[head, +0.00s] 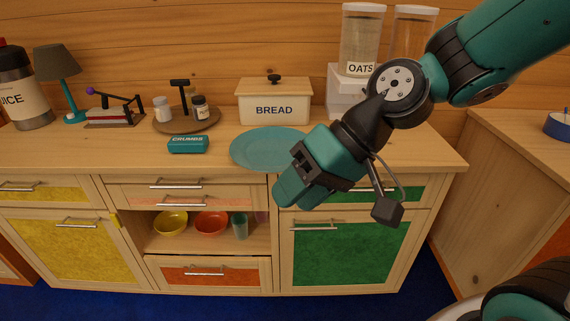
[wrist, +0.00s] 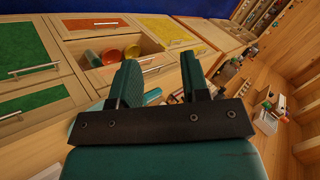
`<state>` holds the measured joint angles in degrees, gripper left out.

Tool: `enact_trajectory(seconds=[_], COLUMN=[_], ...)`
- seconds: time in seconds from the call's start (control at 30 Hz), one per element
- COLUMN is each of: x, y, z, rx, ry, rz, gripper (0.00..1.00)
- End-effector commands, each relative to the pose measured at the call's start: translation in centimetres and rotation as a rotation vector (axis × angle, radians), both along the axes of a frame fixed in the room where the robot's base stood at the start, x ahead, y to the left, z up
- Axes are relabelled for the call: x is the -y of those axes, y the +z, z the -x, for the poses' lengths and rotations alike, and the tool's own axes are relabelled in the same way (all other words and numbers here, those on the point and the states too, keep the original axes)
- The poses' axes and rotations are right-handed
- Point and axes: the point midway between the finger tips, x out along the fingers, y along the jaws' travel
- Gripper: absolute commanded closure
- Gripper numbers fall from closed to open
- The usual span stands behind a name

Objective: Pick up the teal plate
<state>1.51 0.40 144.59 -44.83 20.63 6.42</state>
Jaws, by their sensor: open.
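The teal plate (head: 262,148) lies flat on the wooden counter, in front of the bread box, near the counter's front edge. Its right edge is partly hidden behind my gripper in the head view. My gripper (head: 287,190) hangs at the plate's front right, tilted down and to the left, and appears apart from it. In the wrist view my gripper (wrist: 159,76) has its two fingers spread with nothing held between them.
Behind the plate stands the bread box (head: 274,101). A teal crumbs box (head: 188,144) lies to its left, with a round tray (head: 187,124) of jars behind that. Oats canisters (head: 361,42) stand back right, behind my arm. The counter front right is clear.

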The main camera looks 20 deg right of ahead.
Motion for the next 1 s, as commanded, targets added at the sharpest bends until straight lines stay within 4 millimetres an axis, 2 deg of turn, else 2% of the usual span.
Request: enact_trajectory(seconds=[0.03, 0.13, 0.2, 0.33, 0.4, 0.5, 0.63, 1.0], x=[1.1, 3.6, 6.3, 11.8, 14.2, 16.3, 16.4, 11.7], y=[-5.1, -8.9, -11.1, -14.1, -15.1, -15.8, -15.9, -17.1], z=[-2.7, -7.5, -10.5, -14.1, -15.2, -16.1, -17.4, -24.1], rx=[-0.032, -0.058, -0.069, -0.076, -0.073, -0.070, -0.068, -0.067], ry=[-0.128, -0.375, -0.547, -0.817, -0.921, -1.009, -1.038, -1.032], rz=[-0.104, -0.324, -0.469, -0.687, -0.768, -0.839, -0.866, -0.862], gripper=[0.58, 0.58, 0.58, 0.58, 0.58, 0.58, 0.58, 0.58])
